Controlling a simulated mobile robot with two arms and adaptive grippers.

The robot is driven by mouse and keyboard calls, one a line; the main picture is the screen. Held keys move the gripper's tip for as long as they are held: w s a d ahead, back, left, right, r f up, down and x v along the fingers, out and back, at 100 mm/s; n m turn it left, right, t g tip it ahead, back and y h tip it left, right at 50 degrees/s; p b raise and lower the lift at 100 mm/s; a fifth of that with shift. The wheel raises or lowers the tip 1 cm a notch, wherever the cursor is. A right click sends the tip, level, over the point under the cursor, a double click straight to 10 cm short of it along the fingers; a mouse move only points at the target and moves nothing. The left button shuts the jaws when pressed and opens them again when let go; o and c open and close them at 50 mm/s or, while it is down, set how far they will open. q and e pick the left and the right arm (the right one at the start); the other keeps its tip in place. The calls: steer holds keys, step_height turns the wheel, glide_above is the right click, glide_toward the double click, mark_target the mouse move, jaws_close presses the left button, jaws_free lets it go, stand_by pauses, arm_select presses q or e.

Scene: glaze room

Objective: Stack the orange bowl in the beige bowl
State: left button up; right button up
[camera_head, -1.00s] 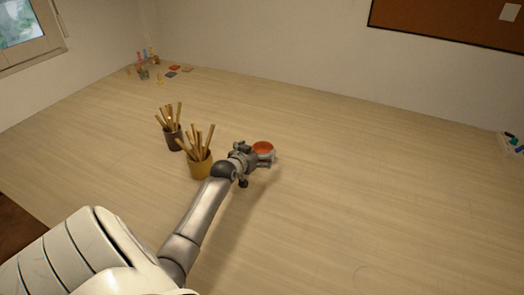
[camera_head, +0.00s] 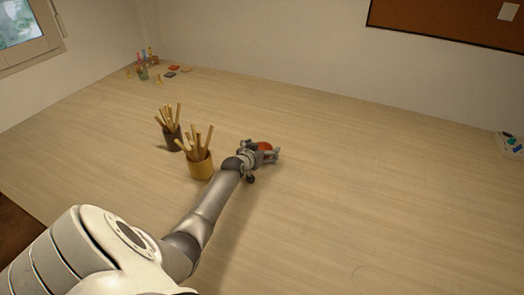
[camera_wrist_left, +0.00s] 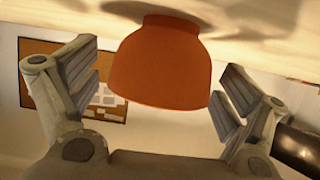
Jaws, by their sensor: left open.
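The orange bowl (camera_head: 265,146) is on the table at the middle of the head view, partly covered by my left gripper (camera_head: 271,153). In the left wrist view, which looks upside down, the orange bowl (camera_wrist_left: 160,65) shows large between the two fingers, its narrow foot towards the tabletop. The fingers are open on both sides of it, with a visible gap at each side. I cannot make out the beige bowl in either view. My right gripper is not in view.
Small bottles (camera_head: 147,58) stand at the far left corner. The table's middle and right are clear.

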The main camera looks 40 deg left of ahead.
arm_select(q)
steer(key=shift+c, duration=0.4)
steer(key=c, duration=1.2)
steer(key=shift+o, duration=0.2)
steer(key=shift+r, duration=0.2)
steer(key=shift+r, duration=0.55)
steer(key=s+d+r+b, duration=0.3)
steer(key=s+d+r, duration=0.1)
steer(key=s+r, duration=0.7)
steer(key=shift+b+v, duration=0.35)
steer(key=shift+v, duration=0.85)
